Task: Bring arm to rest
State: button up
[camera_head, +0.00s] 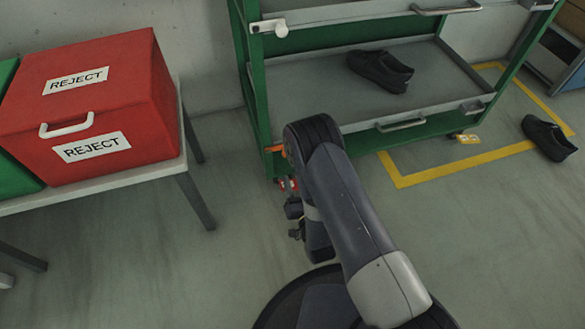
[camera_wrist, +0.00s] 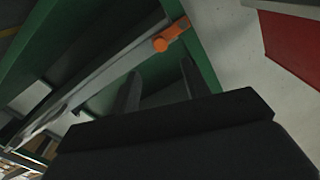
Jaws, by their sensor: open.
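My arm is folded in front of the green and grey shelf trolley (camera_head: 257,90), with its elbow high and its forearm hanging down in the head view. My gripper (camera_wrist: 158,82) shows in the wrist view as two dark fingers, spread apart with nothing between them. The fingers point toward the trolley's green frame and an orange fitting (camera_wrist: 170,35). I cannot tell whether they touch it. In the head view my arm hides most of the gripper.
A red box (camera_head: 140,92) labelled REJECT stands on a table (camera_head: 95,180) at the left, beside a green box (camera_head: 18,185). A dark shoe (camera_head: 380,70) lies on the trolley shelf. Another shoe (camera_head: 548,137) lies on the floor at the right. Floor between table and trolley is clear.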

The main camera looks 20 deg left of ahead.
jog(key=shift+s+d, duration=0.3)
jog(key=shift+s, duration=0.2)
jog(key=shift+w, duration=0.1)
jog(key=w+a+n+b, duration=0.1)
jog(key=w+a+b, duration=0.2)
jog(key=w, duration=0.6)
jog(key=shift+a+r+n, duration=0.4)
jog(key=shift+a, duration=1)
